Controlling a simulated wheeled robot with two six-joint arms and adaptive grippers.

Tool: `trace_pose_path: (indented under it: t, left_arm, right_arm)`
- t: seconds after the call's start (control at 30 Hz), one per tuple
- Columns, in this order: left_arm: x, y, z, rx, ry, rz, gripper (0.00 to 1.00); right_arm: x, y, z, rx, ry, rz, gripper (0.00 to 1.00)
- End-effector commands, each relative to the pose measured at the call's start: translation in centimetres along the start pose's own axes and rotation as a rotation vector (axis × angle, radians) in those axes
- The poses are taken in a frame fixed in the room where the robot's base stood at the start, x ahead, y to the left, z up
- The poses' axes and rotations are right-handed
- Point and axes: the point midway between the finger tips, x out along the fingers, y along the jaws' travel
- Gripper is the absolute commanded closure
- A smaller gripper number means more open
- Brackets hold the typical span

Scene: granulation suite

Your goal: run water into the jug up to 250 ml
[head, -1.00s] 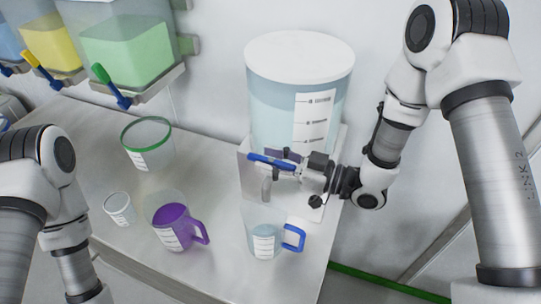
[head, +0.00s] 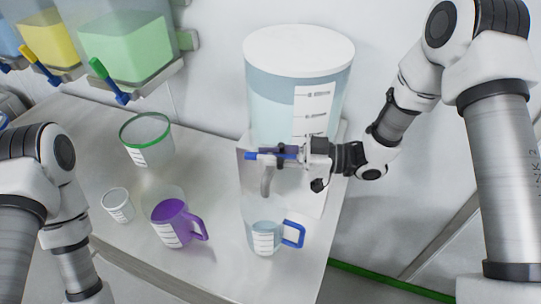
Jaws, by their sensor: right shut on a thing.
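The clear jug (head: 264,238) with a blue handle and a white scale label stands upright under the spout of the large water tank (head: 275,105). Some pale blue water shows in the jug, but its level against the marks is too small to read. The tap's blue lever (head: 262,156) sits at the tank's front, above the jug. My right gripper (head: 292,153) is shut on this lever, coming in from the right. My left arm is at the left edge, and its gripper is out of view.
Yellow (head: 49,40) and green (head: 125,45) dispensers hang on the wall at the upper left. The bench ends right of the tank.

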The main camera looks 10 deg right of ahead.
Motion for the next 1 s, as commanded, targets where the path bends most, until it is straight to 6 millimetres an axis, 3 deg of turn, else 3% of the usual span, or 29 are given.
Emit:
trace_pose_path:
  t: [0.3, 0.33, 0.4, 0.77, 1.0]
  left_arm:
    - [0.0, 0.0, 0.0, 0.000, 0.000, 0.000, 0.55]
    - [0.0, 0.0, 0.0, 0.000, 0.000, 0.000, 0.55]
    - [0.0, 0.0, 0.0, 0.000, 0.000, 0.000, 0.55]
    - [0.0, 0.0, 0.0, 0.000, 0.000, 0.000, 0.55]
    - [0.0, 0.0, 0.0, 0.000, 0.000, 0.000, 0.55]
  right_arm:
    - [0.0, 0.0, 0.0, 0.000, -0.002, -0.022, 1.00]
    - [0.0, 0.0, 0.0, 0.000, -0.002, -0.022, 0.76]
    - [0.0, 0.0, 0.0, 0.000, -0.002, -0.022, 0.58]
    - [0.0, 0.0, -0.7, -0.002, -0.001, -0.021, 0.58]
    - [0.0, 0.0, -5.7, -0.006, 0.001, -0.021, 0.58]
